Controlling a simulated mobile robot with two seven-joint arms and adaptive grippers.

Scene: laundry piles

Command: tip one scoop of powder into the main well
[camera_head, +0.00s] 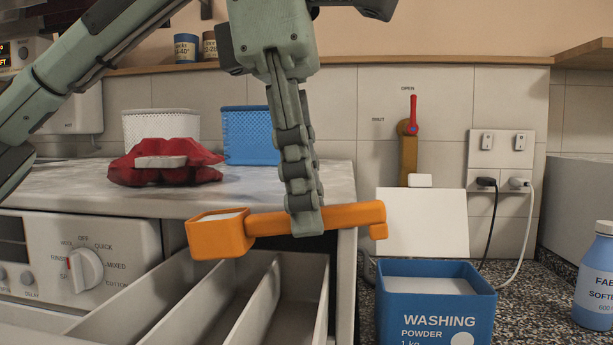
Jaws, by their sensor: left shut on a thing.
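My left gripper (306,226) is shut on the handle of an orange scoop (222,243) and points down. The scoop is roughly level, its bowl on the left with white powder (218,217) inside. In the picture the bowl lies over the back of the open detergent drawer (150,300), above its long wells; the depth gap is hard to judge. No label shows which well is the main one. The blue washing powder box (437,312) stands open at the lower right, with white powder inside. My right gripper is not in view.
A fabric softener bottle (594,285) stands at the right edge. A red cloth bundle (160,168), a white basket (158,126) and a blue basket (247,135) sit on the machine top. A red-handled valve (413,115) and plugged-in sockets (500,160) are on the tiled wall.

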